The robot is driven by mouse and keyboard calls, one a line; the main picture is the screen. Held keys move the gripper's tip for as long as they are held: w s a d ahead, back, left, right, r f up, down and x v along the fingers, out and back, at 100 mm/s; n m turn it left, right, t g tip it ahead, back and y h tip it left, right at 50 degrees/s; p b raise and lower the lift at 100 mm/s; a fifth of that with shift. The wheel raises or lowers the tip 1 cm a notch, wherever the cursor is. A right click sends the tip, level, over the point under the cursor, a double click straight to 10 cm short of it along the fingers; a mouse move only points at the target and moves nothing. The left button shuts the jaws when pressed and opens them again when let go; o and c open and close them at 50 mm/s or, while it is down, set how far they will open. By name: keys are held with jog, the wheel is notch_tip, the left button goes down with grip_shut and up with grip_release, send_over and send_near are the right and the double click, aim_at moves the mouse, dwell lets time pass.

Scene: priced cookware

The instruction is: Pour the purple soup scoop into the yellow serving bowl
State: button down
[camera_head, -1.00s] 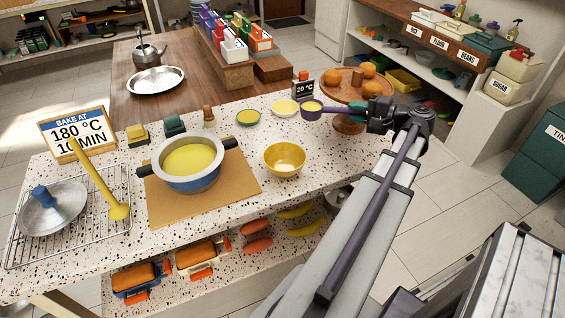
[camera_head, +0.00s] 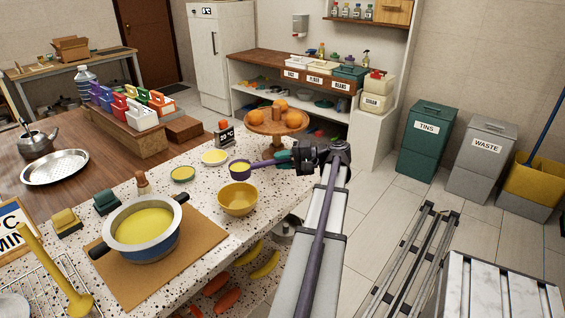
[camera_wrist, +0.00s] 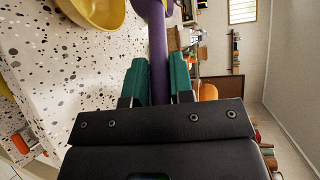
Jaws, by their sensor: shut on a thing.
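The purple soup scoop (camera_head: 262,163) holds yellow soup in its cup, which looks about level. My gripper (camera_head: 284,158) is shut on its handle, at the right of the cup. The yellow serving bowl (camera_head: 238,198) stands on the speckled counter, just below the scoop's cup in the head view. The cup seems to be beyond the bowl's far rim, not over its middle. In the wrist view, the purple handle (camera_wrist: 158,55) runs between the teal fingers of my gripper (camera_wrist: 158,80). The bowl (camera_wrist: 98,12) is cut off at the upper left there.
A blue-white pot (camera_head: 145,226) of yellow soup sits left of the bowl on a brown board. Two small yellow-filled dishes (camera_head: 182,174) (camera_head: 215,157) lie near the scoop.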

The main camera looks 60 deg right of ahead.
jog(key=shift+r+n, duration=0.15)
jog(key=shift+n, duration=0.25)
jog(key=shift+a+r+n+h+p, duration=0.2)
jog(key=shift+n+h+p, duration=0.1)
jog(key=shift+n+p, duration=0.35)
jog(key=s+a+r+n+t+h, duration=0.1)
jog(key=s+a+n+h, duration=0.1)
jog(key=a+n+h, duration=0.5)
jog(key=a+n, duration=0.4)
jog(key=n, duration=0.2)
jog(key=shift+a, duration=0.15)
jog(key=shift+n, duration=0.25)
dwell(1.7)
